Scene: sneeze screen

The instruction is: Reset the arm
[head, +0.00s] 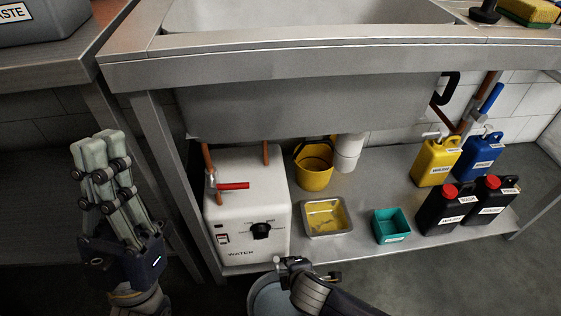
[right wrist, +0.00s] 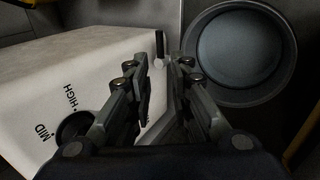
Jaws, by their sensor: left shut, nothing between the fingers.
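My left gripper (head: 97,140) is raised at the left in the head view, its pale fingers pointing up and closed together with nothing between them. It is apart from the sink bench. My right arm comes in from the bottom in the head view, and its gripper (head: 292,268) is low in front of the white water box (head: 245,215). In the right wrist view the right gripper's fingers (right wrist: 162,68) stand apart. The box (right wrist: 60,75), with its dial, is behind and left of them. The bucket (right wrist: 285,50) is to the right.
The steel sink bench (head: 290,75) overhangs a lower shelf. On it stand a yellow bucket (head: 314,170), a metal tray (head: 344,228), a teal tub (head: 388,238) and several bottles. A grey bucket (head: 265,297) is below the right gripper. Another bench (head: 60,68) stands left.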

